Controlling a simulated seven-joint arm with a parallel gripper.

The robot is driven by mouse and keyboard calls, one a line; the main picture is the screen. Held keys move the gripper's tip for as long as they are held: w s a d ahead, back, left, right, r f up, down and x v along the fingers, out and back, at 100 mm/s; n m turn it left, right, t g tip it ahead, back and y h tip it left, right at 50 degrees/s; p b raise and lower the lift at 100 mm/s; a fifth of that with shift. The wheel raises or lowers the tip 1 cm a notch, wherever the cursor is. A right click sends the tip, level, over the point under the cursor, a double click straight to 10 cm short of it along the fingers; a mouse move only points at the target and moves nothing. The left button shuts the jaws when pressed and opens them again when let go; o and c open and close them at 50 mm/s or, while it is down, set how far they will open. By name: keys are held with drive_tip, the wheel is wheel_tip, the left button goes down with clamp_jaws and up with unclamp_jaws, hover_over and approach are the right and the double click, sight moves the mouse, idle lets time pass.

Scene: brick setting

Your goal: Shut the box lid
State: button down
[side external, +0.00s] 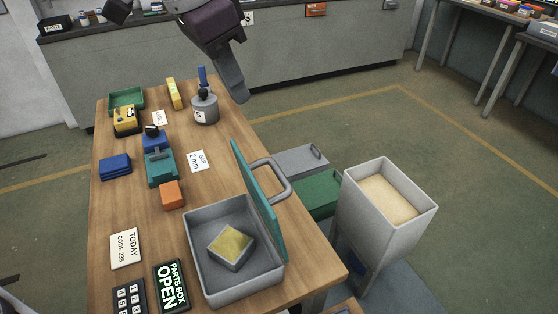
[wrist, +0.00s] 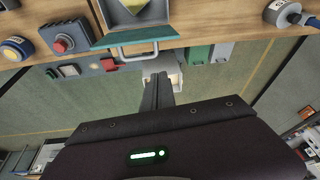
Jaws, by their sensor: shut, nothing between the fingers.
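The grey box (side external: 247,287) stands open at the front right of the wooden table. Its teal lid (side external: 258,208) stands nearly upright on the box's right side, with a grey handle (side external: 287,182) sticking out to the right. A pale block with a yellow top (side external: 232,247) lies inside the box. In the wrist view, the lid (wrist: 133,37) shows near the top, beyond my fingers. My gripper (side external: 240,97) is shut and empty, high up beyond the table's right edge, well apart from the lid. It also shows in the wrist view (wrist: 158,78).
A hopper of pale grains (side external: 388,200) and green (side external: 316,194) and grey (side external: 300,160) bins stand right of the table, near the lid. A grey canister (side external: 204,109), orange block (side external: 172,195), teal device (side external: 160,170) and a "PARTS BOX OPEN" sign (side external: 171,287) are on the table.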

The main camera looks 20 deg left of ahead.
drive_tip(key=w+d+f+m, duration=0.2)
drive_tip(key=w+d+f, duration=0.1)
drive_tip(key=d+f, duration=0.3)
wheel_tip(320, 180, down, 8)
drive_tip(key=shift+s+d+g, duration=0.15)
drive_tip(key=shift+d+g, duration=0.15)
drive_tip(key=shift+g, duration=0.1)
drive_tip(key=shift+a+h, duration=0.1)
drive_tip(key=shift+h, duration=0.2)
